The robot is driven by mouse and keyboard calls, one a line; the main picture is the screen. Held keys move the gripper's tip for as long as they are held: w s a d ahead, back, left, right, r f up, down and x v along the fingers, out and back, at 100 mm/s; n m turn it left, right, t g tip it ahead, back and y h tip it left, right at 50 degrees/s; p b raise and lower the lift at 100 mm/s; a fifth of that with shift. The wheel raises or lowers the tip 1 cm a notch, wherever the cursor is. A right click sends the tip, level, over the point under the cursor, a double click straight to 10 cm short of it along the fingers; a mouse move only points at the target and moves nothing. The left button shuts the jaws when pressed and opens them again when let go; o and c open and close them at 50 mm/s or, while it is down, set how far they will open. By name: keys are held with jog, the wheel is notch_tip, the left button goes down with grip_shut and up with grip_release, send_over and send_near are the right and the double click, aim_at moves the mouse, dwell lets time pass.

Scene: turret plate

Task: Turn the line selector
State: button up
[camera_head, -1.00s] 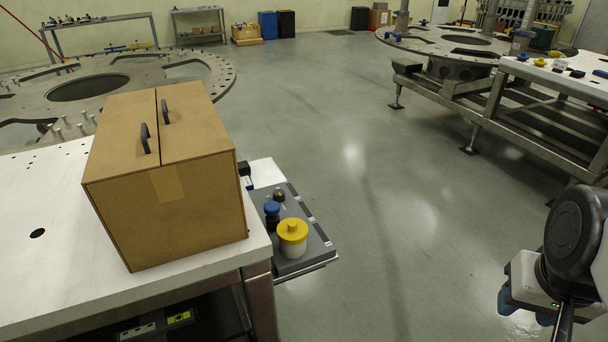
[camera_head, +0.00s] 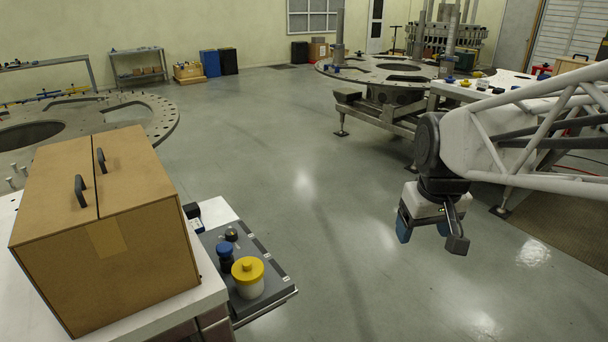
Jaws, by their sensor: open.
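My gripper (camera_head: 430,236) hangs pointing down over open floor at the right, with its fingers apart and nothing seen between them. A grey panel (camera_head: 272,283) juts out beside the white table at the lower left. On it are a small dark knob-like part (camera_head: 231,234), a blue-topped part (camera_head: 225,256) and a white part with a wide yellow top (camera_head: 248,278). I cannot tell which of these, if any, is the line selector. My gripper is well to the right of the panel and touches nothing.
A brown cardboard box (camera_head: 110,235) with two black handles stands on the white table, left of the panel. A small dark blue-and-white item (camera_head: 193,217) is behind the panel. Metal workbenches (camera_head: 390,110) stand at the back right. The floor between is clear.

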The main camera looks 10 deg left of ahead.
jog(key=w+a+f+n, duration=0.2)
jog(key=w+a+n, duration=0.2)
jog(key=w+a, duration=0.85)
jog(key=n+g, duration=0.2)
jog(key=n, duration=0.8)
send_over(231, 232)
notch_tip(231, 232, down, 29)
jog(key=shift+w+a+r, duration=0.1)
jog(key=shift+f, duration=3.95)
jog(key=shift+c, duration=0.2)
jog(key=c, duration=0.9)
